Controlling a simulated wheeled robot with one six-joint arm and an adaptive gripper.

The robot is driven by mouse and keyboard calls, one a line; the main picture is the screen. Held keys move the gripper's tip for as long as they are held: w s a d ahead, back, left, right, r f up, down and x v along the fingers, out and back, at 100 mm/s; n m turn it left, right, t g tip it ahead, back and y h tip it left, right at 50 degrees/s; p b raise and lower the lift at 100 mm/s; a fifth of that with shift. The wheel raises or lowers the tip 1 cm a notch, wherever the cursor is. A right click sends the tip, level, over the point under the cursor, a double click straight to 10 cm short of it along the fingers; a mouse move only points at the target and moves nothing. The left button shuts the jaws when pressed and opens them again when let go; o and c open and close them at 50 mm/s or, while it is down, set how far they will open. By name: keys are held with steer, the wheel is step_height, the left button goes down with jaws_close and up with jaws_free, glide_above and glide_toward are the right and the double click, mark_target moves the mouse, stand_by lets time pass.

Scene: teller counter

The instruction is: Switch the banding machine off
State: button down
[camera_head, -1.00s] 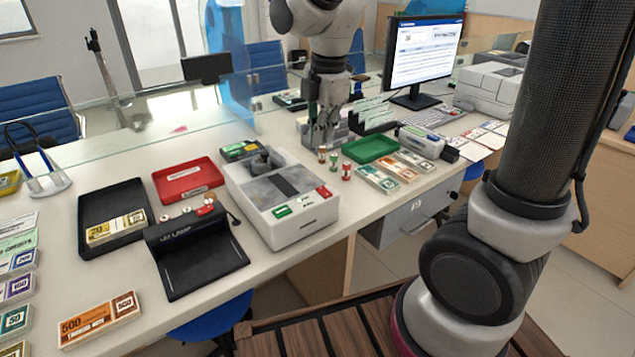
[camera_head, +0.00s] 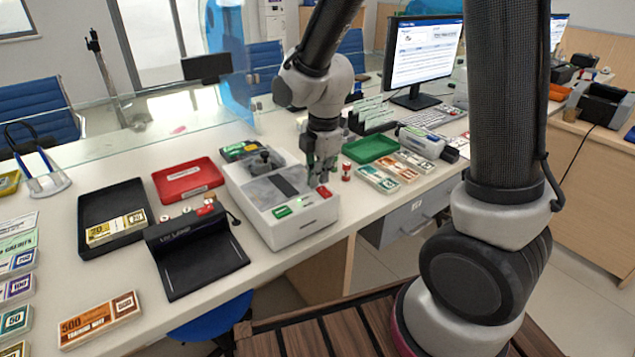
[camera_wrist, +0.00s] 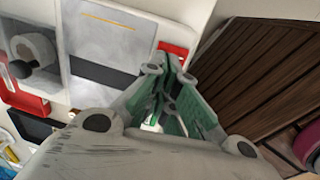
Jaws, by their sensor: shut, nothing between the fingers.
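The banding machine (camera_head: 262,205) is a white box on the counter with a grey top, a dark slot, a green button (camera_head: 283,212) and a red button (camera_head: 324,192) on its front edge. My gripper (camera_head: 318,182) is shut and empty, just above the machine's right front corner, close over the red button. In the wrist view the red button (camera_wrist: 173,49) shows just beyond the tips of my gripper (camera_wrist: 176,62). Whether the fingertips touch the button, I cannot tell. The green button is not clearly seen in the wrist view.
A small red roll (camera_head: 346,172) stands right of the machine, near a green tray (camera_head: 370,150) and banknote stacks (camera_head: 410,165). Left are a red tray (camera_head: 187,181) and a black device (camera_head: 200,255). A glass screen runs behind.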

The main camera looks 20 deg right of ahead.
mark_target(324, 192)
steer(key=shift+w+f, duration=0.1)
steer(key=shift+f, duration=1.05)
steer(key=shift+w+a+f+g, duration=0.1)
steer(key=shift+w+f+g, duration=0.05)
steer(key=shift+f+g, duration=0.15)
steer(key=shift+r, duration=0.1)
steer(key=shift+s+d+r, duration=0.1)
steer(key=shift+s+d, duration=0.2)
steer(key=shift+s, duration=0.5)
steer(key=shift+r, duration=0.1)
